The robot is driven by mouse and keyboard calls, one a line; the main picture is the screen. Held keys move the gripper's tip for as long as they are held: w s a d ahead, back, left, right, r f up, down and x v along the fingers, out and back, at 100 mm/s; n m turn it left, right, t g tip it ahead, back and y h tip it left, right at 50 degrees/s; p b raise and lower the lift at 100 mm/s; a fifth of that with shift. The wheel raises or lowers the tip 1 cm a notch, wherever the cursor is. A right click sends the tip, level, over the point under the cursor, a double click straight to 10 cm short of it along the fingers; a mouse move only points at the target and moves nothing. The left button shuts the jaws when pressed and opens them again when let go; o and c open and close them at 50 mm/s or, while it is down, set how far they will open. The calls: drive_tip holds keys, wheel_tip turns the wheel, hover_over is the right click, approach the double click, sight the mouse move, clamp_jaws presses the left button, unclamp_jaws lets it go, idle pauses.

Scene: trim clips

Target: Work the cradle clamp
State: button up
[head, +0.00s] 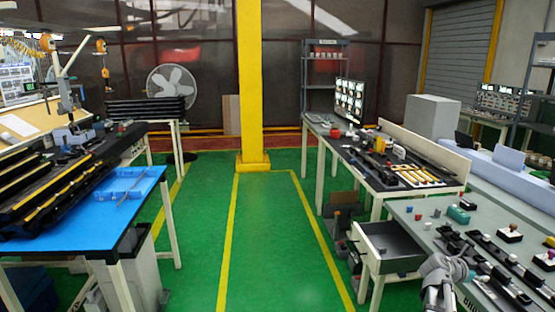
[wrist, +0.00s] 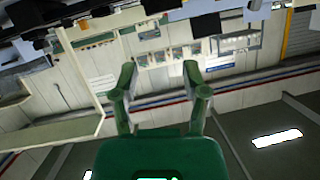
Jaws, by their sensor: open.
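My gripper (wrist: 159,78) shows in the wrist view with its two green fingers spread apart and nothing between them. It is tilted so that the wrist view faces the room's wall and ceiling, with no clamp in sight. In the head view, a grey part of my arm (head: 445,272) rises at the bottom right, in front of the near right table. I cannot tell which thing is the cradle clamp. Black bar fixtures (head: 505,262) with light and red parts lie on that table. A grey-blue clamp-like device (head: 75,134) stands on the left bench by the long black trim pieces (head: 60,178).
The near right table (head: 415,212) holds a green block (head: 458,215) and small coloured parts. A blue-topped table (head: 75,228) stands left. The green floor aisle (head: 275,240) between is clear up to a yellow post (head: 249,85).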

drive_tip(key=s+a+f+n+g+y+b, duration=0.1)
drive_tip(key=a+f+n+y+b, duration=0.25)
drive_tip(key=a+f, duration=0.6)
drive_tip(key=s+a+f+n+y+b, duration=0.15)
drive_tip(key=a+f+n+y, duration=0.3)
drive_tip(key=a, duration=1.05)
drive_tip(key=s+a+f+n+g+y+b, duration=0.1)
drive_tip(key=a+f+n+y+b, duration=0.35)
drive_tip(key=a, duration=0.75)
drive_tip(key=s+a+f+n+g+y, duration=0.1)
drive_tip(key=s+a+f+n, duration=0.15)
drive_tip(key=a, duration=0.25)
drive_tip(key=s+a+f+n, duration=0.1)
drive_tip(key=a+n, duration=0.2)
drive_tip(key=a, duration=0.1)
wheel_tip(320, 180, up, 13)
drive_tip(key=p, duration=1.3)
drive_tip(key=shift+w+p, duration=0.15)
drive_tip(key=shift+p, duration=0.15)
